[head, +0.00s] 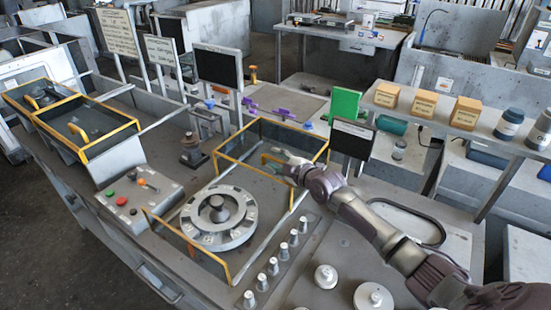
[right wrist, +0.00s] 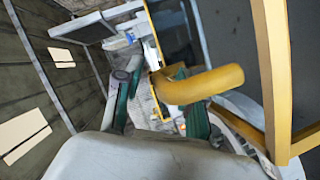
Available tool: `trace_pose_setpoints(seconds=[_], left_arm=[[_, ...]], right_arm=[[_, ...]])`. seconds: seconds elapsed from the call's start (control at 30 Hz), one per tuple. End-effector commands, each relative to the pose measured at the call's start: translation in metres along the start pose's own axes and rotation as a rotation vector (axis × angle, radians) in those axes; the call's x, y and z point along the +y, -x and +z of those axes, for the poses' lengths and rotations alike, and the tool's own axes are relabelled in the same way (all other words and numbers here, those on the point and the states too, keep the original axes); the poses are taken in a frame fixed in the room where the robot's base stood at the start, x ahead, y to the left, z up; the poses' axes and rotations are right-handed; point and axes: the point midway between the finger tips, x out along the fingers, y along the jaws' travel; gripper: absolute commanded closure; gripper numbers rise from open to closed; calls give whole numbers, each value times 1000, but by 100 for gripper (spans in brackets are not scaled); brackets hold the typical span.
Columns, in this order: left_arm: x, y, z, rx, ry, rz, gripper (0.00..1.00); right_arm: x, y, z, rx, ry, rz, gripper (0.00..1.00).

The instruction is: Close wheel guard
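The wheel (head: 218,215) is a grey disc with a central hub, set in the bench. The wheel guard (head: 262,124) has a yellow frame and a clear panel, and stands raised behind the wheel. Another yellow-edged panel (head: 185,246) stands in front of the wheel. My right gripper (head: 274,162) is at the raised guard, by its yellow handle. In the right wrist view the handle (right wrist: 205,84) crosses in front of one green-padded finger; the other finger stands apart from it on the left. I see no clear grip. My left gripper is out of view.
A control box (head: 140,196) with green and red buttons is left of the wheel. Several metal pegs (head: 273,266) line the bench right of it. A black sign (head: 351,139) stands right of the guard. Two closed yellow-framed covers (head: 88,125) are at far left.

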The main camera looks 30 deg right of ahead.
Motion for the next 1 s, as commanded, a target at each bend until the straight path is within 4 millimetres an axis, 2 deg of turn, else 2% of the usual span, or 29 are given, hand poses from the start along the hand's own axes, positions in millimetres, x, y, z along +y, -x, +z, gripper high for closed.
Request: trace_pose_setpoints(seconds=[0.33,0.57,0.6,1.0], left_arm=[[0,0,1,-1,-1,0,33],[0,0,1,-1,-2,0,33],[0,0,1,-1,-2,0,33],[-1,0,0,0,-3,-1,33]], right_arm=[[0,-4,0,0,0,0,61],[0,-4,0,0,0,0,97],[0,-4,0,0,0,0,100],[-1,-4,0,0,1,-1,100]])
